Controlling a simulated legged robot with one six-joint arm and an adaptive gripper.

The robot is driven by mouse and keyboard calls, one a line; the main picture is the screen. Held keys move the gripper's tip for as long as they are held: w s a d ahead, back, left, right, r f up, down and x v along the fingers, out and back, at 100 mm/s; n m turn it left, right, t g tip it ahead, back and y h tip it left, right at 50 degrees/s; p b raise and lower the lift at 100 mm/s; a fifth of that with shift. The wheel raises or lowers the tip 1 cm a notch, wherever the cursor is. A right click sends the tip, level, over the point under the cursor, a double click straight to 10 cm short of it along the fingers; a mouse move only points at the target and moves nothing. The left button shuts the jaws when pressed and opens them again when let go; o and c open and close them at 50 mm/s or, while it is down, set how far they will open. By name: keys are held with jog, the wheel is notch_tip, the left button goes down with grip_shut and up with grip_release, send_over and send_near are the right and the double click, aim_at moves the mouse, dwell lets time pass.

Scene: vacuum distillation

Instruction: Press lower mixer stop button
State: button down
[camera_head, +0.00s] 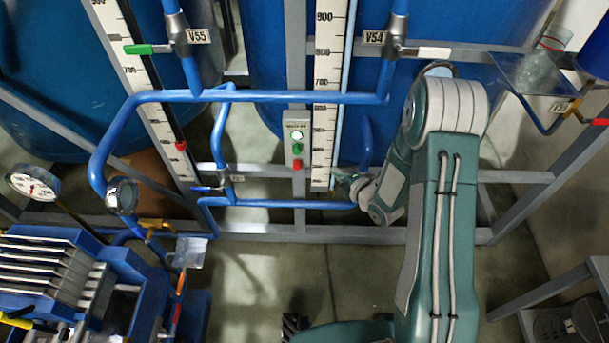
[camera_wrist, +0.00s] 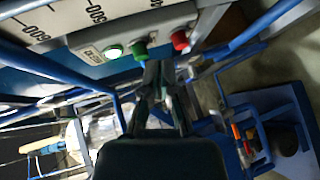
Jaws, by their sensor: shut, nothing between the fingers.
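The grey button box (camera_head: 297,125) is mounted on the metal frame beside the white scale. It carries a lit white lamp (camera_head: 297,134), a green button (camera_head: 297,148) and, lowest, a red button (camera_head: 297,163). In the wrist view the box (camera_wrist: 95,40) lies across the top, with the lamp (camera_wrist: 113,51), green button (camera_wrist: 140,50) and red button (camera_wrist: 180,40) in a row. My gripper (camera_head: 338,174) is shut and empty, to the right of the red button. In the wrist view its fingertips (camera_wrist: 158,66) appear just below the gap between green and red; contact is not visible.
Blue pipes (camera_head: 270,96) run above the box and a lower blue pipe (camera_head: 280,203) runs below it. The V54 valve (camera_head: 392,45) is above my arm. A pressure gauge (camera_head: 33,183) and a blue plate filter (camera_head: 60,265) stand at the left. Bare floor lies in front of the frame.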

jog(key=s+a+f+n+t+y, duration=0.1)
jog(key=s+a+f+n+y, duration=0.1)
jog(key=s+f, duration=0.4)
jog(key=shift+s+a+f+n+y, duration=0.15)
jog(key=shift+s+f+n+y, duration=0.3)
jog(key=shift+y, duration=0.45)
jog(key=shift+w+f, duration=0.1)
jog(key=shift+w, duration=0.05)
send_near(298, 169)
jog(key=s+a+x, duration=0.1)
jog(key=x, duration=0.5)
jog(key=shift+w+d, duration=0.15)
jog(key=shift+w, duration=0.65)
